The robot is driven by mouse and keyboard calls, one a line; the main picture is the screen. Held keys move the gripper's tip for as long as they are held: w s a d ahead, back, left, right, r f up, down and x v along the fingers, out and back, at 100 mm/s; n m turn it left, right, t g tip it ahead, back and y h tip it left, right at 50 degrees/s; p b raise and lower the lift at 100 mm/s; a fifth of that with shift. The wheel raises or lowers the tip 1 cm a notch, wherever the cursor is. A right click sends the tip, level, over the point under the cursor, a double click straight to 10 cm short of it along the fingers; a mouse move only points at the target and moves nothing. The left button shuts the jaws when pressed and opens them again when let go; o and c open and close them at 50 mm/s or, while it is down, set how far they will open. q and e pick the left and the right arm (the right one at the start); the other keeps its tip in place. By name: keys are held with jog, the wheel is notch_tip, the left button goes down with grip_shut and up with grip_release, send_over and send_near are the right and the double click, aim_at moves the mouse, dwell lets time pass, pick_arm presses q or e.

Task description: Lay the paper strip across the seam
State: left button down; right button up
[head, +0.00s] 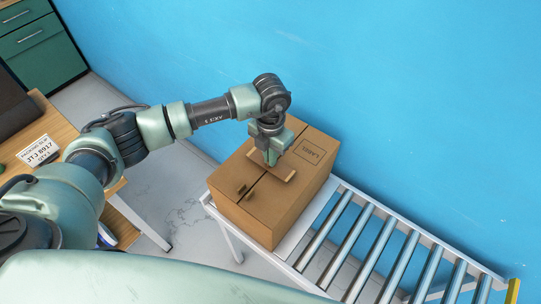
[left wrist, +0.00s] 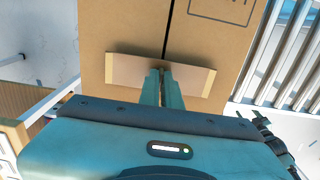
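A closed brown cardboard box (head: 262,213) stands on the roller conveyor, and its top shows in the left wrist view (left wrist: 128,28). A dark seam (left wrist: 168,32) runs along its top. My left gripper (head: 272,158) points down over the box top. In the left wrist view its fingers (left wrist: 162,72) are close together at the middle of the brown paper strip (left wrist: 130,73), which has paler ends. The strip (head: 284,174) lies crosswise to the seam, one end on each side. I cannot tell whether it touches the box.
The conveyor rollers (head: 356,252) run to the lower right, empty. A wooden table (head: 60,127) with a packing slip card (head: 38,151) is left. A blue wall (head: 420,90) stands behind.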

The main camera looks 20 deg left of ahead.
pick_arm(q)
jog(key=shift+f, duration=0.6)
jog(key=shift+f, duration=0.25)
jog(key=c, duration=1.6)
grip_release()
jog(key=shift+r, duration=0.15)
